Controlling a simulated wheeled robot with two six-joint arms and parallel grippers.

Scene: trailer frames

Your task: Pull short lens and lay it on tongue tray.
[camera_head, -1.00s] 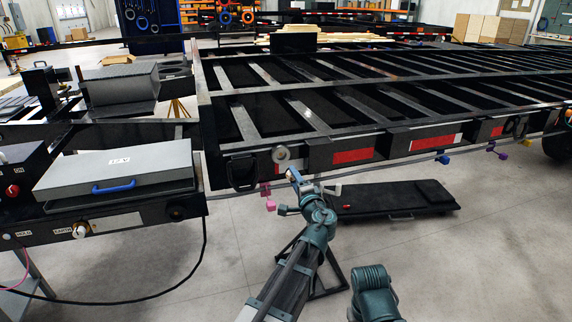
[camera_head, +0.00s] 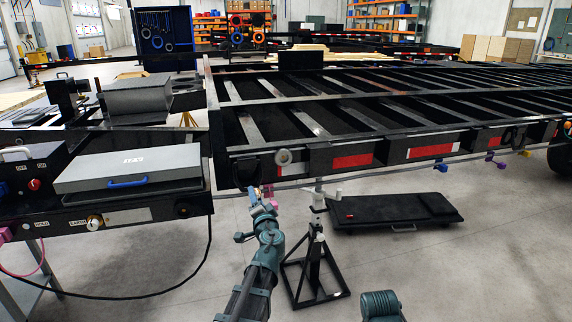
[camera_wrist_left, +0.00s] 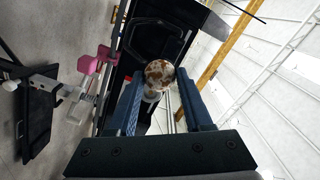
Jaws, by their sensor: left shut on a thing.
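My left gripper (camera_head: 254,193) is low in front of the black trailer's left corner. In the left wrist view its fingers (camera_wrist_left: 160,88) are on either side of a small round, mottled white and brown piece (camera_wrist_left: 159,72), which looks like the short lens. In the head view this piece is too small to make out. A round grey disc (camera_head: 284,156) sits on the trailer's end beam, apart from the gripper. I cannot tell which surface is the tongue tray.
A grey case with a blue handle (camera_head: 127,182) lies on the black bench at left. A pink plug (camera_wrist_left: 90,65) hangs near my left gripper. A black stand (camera_head: 314,277) and a black creeper (camera_head: 392,213) are on the floor. The floor at right is clear.

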